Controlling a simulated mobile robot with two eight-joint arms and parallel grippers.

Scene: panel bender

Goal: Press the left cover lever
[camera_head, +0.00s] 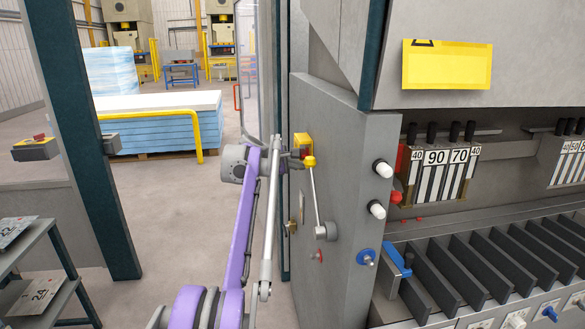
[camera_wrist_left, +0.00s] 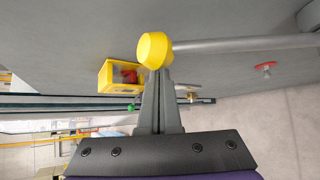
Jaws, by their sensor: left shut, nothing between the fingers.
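The left cover lever is a thin metal rod (camera_head: 317,195) with a yellow knob (camera_head: 310,161) on top, on the grey side panel of the machine. It stands nearly upright, tilted a little left, from a round pivot (camera_head: 325,232). In the left wrist view the yellow knob (camera_wrist_left: 154,50) is right at my fingertips and the rod (camera_wrist_left: 245,44) runs right. My left gripper (camera_head: 301,154) is shut and empty, its tips beside the knob; I cannot tell if they touch it. In the wrist view the closed fingers (camera_wrist_left: 157,75) point at the knob. My right gripper is not in view.
A yellow box with a red button (camera_head: 304,142) sits on the panel just behind the knob. White knobs (camera_head: 382,169) and a blue knob (camera_head: 366,257) are to the right. A dark post (camera_head: 85,140) and shelf (camera_head: 40,265) stand left; floor between is clear.

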